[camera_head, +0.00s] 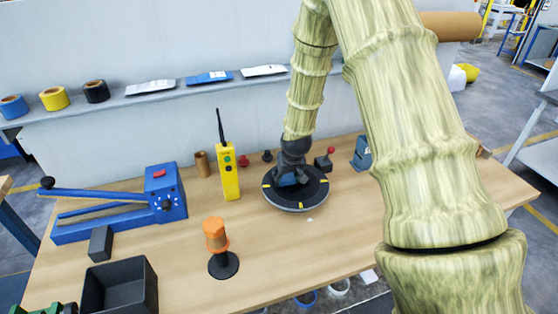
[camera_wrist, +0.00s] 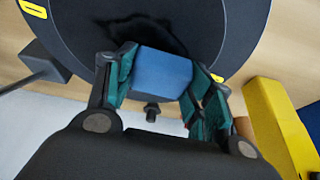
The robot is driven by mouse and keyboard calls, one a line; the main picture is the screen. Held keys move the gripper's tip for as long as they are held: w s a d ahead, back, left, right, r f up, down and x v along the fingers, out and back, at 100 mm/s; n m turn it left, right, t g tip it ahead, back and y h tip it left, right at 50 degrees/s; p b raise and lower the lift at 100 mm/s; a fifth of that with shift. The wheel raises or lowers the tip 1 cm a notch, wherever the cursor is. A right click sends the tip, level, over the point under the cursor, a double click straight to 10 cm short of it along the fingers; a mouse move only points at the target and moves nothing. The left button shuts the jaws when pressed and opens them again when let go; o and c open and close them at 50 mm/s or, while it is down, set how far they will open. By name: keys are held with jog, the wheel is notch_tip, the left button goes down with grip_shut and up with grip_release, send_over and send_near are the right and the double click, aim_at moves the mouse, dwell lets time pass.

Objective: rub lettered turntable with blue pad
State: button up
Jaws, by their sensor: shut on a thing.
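The turntable is a dark round disc (camera_head: 312,196) with yellow marks and a pale rim, on the table right of the yellow remote. It fills the upper part of the wrist view (camera_wrist: 225,25). No letters can be made out on it. My gripper (camera_head: 290,178) is over the disc. In the wrist view my gripper (camera_wrist: 160,85) is shut on the blue pad (camera_wrist: 162,72), a block between the green-lined fingers. The pad is over the disc beside a darker, uneven smudge (camera_wrist: 150,30). I cannot tell whether the pad touches the surface.
The yellow remote (camera_head: 230,182) with its antenna stands close left of the turntable. A red-knobbed block (camera_head: 323,163) and a blue-grey item (camera_head: 361,154) are behind it. An orange-topped stand (camera_head: 217,247), a blue lever tool (camera_head: 165,193) and a dark bin (camera_head: 120,287) are leftward. The front right table is clear.

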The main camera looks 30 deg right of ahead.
jog(key=shift+w+a+r+p, duration=0.15)
jog(key=shift+w+a, duration=0.05)
jog(key=shift+a, duration=0.35)
jog(key=shift+w+a+r+p, duration=0.1)
jog(key=shift+w+a+p, duration=0.1)
jog(key=shift+a, duration=0.3)
jog(key=shift+d+r, duration=0.1)
jog(key=shift+r, duration=0.65)
notch_tip(320, 180, up, 2)
jog(key=shift+s+r+p, duration=0.1)
jog(key=shift+r+p, duration=0.1)
jog(key=shift+p, duration=0.8)
jog(key=shift+r+p, duration=0.5)
jog(key=shift+r, duration=0.2)
jog(key=shift+r+p, duration=0.7)
jog(key=shift+r, duration=0.45)
jog(key=shift+f, duration=0.1)
jog(key=shift+r+p, duration=0.25)
jog(key=shift+p, duration=0.55)
jog(key=shift+s+p, duration=0.15)
jog(key=shift+p, duration=0.45)
